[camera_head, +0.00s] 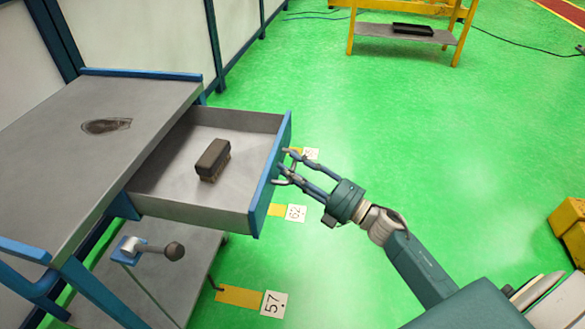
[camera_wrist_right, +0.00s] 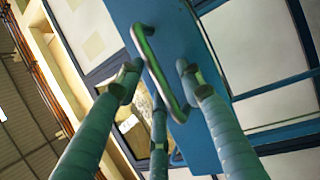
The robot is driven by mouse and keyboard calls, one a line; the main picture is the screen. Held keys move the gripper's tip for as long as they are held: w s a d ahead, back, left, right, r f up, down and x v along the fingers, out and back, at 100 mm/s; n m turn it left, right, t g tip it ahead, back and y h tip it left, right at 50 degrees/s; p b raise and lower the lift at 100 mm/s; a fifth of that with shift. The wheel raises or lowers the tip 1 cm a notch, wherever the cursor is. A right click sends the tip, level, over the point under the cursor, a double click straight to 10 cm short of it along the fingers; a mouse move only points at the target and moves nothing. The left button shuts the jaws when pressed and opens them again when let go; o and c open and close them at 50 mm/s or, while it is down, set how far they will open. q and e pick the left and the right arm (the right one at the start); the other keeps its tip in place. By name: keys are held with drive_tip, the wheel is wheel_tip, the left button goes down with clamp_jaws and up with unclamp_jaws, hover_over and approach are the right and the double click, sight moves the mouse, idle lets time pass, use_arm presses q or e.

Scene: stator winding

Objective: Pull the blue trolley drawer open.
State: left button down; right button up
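The blue trolley drawer (camera_head: 273,175) stands pulled out of the grey-topped trolley (camera_head: 95,125), with its grey inside showing. A dark brown block (camera_head: 213,158) lies in it. My right gripper (camera_head: 283,167) is at the outer side of the blue drawer front, its fingers spread apart. In the right wrist view, the drawer's bar handle (camera_wrist_right: 160,75) runs between the fingers of my right gripper (camera_wrist_right: 157,75). A gap shows between the handle and the right-hand finger; I cannot tell whether the other fingers touch it. My left gripper is not in view.
A lower trolley shelf (camera_head: 150,275) has a knobbed lever (camera_head: 172,250) above it. A yellow bench (camera_head: 405,33) with a black tray (camera_head: 413,29) stands at the back. A yellow object (camera_head: 570,230) is at the right edge. Green floor (camera_head: 420,120) between them is clear.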

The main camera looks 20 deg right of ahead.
drive_tip(key=shift+s+d, duration=0.15)
drive_tip(key=v, duration=1.1)
drive_tip(key=shift+s, duration=0.25)
drive_tip(key=shift+d+f, duration=0.1)
